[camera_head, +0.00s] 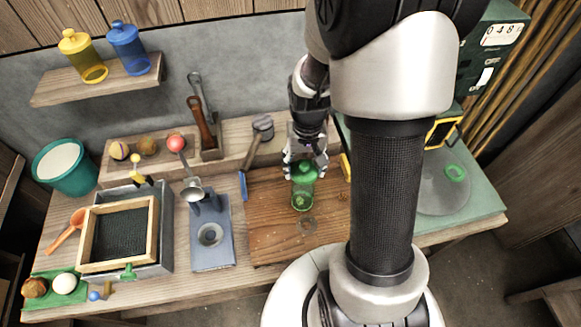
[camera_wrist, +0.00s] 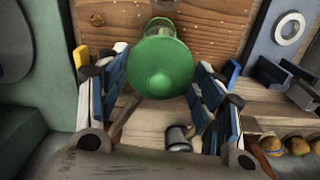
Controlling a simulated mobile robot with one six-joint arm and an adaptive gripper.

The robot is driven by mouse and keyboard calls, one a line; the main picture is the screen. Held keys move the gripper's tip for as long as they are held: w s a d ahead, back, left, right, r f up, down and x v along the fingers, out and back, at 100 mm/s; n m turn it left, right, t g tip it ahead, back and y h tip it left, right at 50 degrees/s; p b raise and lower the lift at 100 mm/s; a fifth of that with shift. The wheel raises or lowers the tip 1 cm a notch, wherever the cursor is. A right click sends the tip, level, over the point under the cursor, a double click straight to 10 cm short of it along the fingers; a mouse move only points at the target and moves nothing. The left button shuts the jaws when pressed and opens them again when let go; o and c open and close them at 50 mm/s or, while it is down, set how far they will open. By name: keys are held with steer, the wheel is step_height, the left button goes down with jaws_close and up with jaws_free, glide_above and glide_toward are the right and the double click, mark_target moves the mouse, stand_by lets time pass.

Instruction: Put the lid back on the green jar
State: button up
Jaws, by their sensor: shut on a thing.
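The green lid (camera_head: 304,170) is a domed cap with a knob, held between the fingers of my gripper (camera_head: 304,164). The green jar (camera_head: 302,196) is see-through and stands upright on the wooden board, straight below the lid. In the wrist view the lid (camera_wrist: 160,66) fills the space between the blue-padded fingers of my gripper (camera_wrist: 162,78), its knob towards the camera. A clear part of the jar (camera_wrist: 159,22) shows past the lid's edge. I cannot tell whether the lid is seated on the jar's rim.
The wooden board (camera_head: 265,235) has a flat clear ring (camera_head: 307,226) in front of the jar. A blue stand (camera_head: 211,240) and framed tray (camera_head: 120,235) stand left. A grey-headed hammer (camera_head: 260,130) lies behind. A yellow jar (camera_head: 80,55) and a blue jar (camera_head: 128,47) stand on the shelf.

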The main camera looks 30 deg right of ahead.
steer(key=shift+f+b, duration=2.4)
steer(key=shift+f, duration=0.65)
steer(key=shift+f, duration=0.15)
steer(key=o, duration=0.9)
steer(key=shift+c, duration=0.2)
steer(key=shift+o, duration=0.5)
steer(key=shift+o, duration=1.3)
